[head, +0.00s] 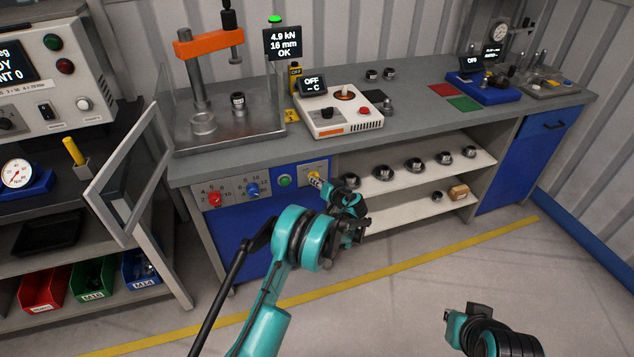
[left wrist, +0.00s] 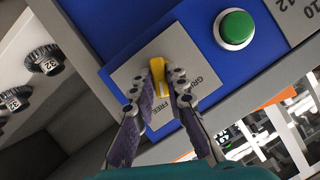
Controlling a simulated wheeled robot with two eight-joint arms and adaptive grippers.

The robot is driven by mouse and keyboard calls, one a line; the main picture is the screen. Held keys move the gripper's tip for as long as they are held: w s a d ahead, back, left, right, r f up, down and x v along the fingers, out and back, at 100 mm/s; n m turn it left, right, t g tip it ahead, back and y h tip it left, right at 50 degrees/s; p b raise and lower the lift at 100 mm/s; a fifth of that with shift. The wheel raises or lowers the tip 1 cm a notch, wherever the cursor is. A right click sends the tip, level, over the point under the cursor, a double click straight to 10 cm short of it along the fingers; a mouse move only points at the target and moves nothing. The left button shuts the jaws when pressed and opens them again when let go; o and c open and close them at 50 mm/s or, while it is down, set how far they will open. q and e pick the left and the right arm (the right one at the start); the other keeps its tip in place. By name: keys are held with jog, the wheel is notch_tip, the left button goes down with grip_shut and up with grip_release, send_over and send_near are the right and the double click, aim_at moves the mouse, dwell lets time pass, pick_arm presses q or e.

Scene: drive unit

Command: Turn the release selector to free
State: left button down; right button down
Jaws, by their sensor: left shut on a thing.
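The release selector is a yellow bar knob (left wrist: 157,72) on a pale plate marked GRIP and FREE, set in the blue front panel. It also shows, small, in the head view (head: 314,176). My left gripper (left wrist: 164,74) has a finger on each side of the knob and is shut on it. The knob's lower end lies close to the word FREE in the left wrist view; I cannot tell which end is its pointer. In the head view my left gripper (head: 322,184) reaches the panel. My right gripper (head: 465,325) is at the lower right, away from the bench; its jaws are unclear.
A green button (left wrist: 236,28) sits beside the selector plate. Red (head: 214,199) and blue (head: 252,190) knobs are further left on the panel. Open shelves with several dark round parts (head: 414,165) lie to the right. An open clear guard door (head: 128,175) stands at left.

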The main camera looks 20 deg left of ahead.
pick_arm(q)
jog(key=shift+d+m+y, duration=0.1)
jog(key=shift+m+y, duration=0.5)
jog(key=shift+m, duration=0.3)
jog(key=shift+f, duration=0.1)
jog(key=c, duration=1.5)
grip_release()
jog(key=shift+c, duration=0.2)
jog(key=v, duration=1.2)
jog(key=shift+w+d, duration=0.1)
jog(key=shift+w, duration=0.1)
